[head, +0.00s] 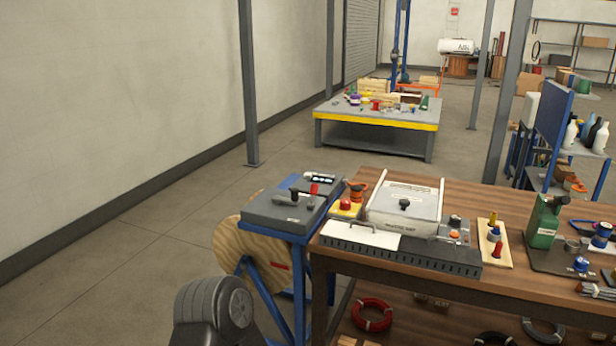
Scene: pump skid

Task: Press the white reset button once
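A small control box (462,231) stands on the wooden workbench, right of a white-lidded case (406,202). Neither of my grippers is in view. A dark rounded part at the bottom left looks like a link of my own arm, well away from the control box.
The wooden workbench (520,290) also holds a red button on a yellow base (346,204), a block with coloured pegs (494,244) and a green device (544,222). A grey panel on a blue stand (290,212) adjoins its left end. The floor at left is clear.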

